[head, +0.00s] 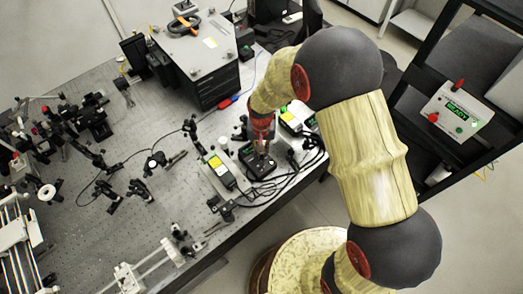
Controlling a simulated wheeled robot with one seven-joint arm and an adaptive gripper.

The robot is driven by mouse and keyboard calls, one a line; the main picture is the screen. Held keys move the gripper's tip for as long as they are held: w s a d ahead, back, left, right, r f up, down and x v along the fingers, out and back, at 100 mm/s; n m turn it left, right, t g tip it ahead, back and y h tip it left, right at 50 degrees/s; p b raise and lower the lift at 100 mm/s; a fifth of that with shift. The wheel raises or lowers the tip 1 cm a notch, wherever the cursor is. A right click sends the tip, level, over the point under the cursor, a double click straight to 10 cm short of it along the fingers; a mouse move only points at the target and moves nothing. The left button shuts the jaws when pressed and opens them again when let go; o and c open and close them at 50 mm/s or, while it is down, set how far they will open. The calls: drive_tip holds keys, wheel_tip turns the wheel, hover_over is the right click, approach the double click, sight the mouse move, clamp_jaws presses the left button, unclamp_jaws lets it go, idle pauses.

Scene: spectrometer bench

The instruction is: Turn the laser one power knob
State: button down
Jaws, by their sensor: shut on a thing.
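A small black control box (262,172) lies near the right edge of the optical bench (125,205). My gripper (262,153) points down at the top of this box from above. Its fingers are shut on what appears to be the power knob on the box. The knob itself is too small and too covered by the fingers to make out, and so is its angle. A grey laser unit with a yellow-green label (215,163) lies just left of the box.
Black cables (308,150) run close by on the right. A second labelled unit (293,117) stands behind them. Small optics mounts (155,163) stand to the left. A large dark box with a metal top (200,48) stands at the back. A white instrument (450,112) sits on the right rack.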

drive_tip(key=shift+m, duration=1.2)
drive_tip(key=c, duration=1.8)
unclamp_jaws()
